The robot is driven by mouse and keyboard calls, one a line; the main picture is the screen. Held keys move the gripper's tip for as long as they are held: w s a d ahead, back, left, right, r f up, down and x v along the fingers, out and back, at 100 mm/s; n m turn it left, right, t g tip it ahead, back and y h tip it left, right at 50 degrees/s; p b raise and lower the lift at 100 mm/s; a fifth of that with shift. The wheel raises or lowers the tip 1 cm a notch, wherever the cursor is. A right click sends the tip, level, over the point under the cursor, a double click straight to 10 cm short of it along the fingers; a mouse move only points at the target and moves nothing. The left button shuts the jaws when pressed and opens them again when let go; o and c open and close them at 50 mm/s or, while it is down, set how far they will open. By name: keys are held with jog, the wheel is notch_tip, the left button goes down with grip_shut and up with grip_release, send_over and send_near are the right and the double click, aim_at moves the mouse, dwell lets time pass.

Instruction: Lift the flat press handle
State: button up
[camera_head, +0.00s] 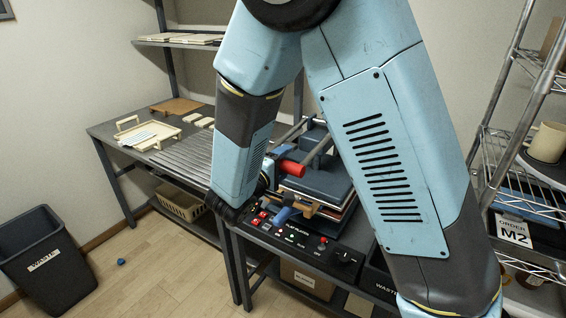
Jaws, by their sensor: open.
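The flat press (325,186), a dark blue-grey plate over a lighter layered base, stands on the bench at the picture's middle. Its red handle grip (292,168) sticks out at the left front of the press. My gripper (285,182) is open in front of the press. My arm hides the right side of the press and most of my wrist.
A control panel (308,248) with buttons lies before the press. A bench with a cream tray (150,134) stands left. A wire rack with a mug (548,142) is at right. A dark waste bin (45,262) stands on the floor, lower left; open floor lies beside it.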

grip_shut()
dwell(0.4)
jog(key=shift+f, duration=0.1)
jog(key=shift+s+a, duration=0.1)
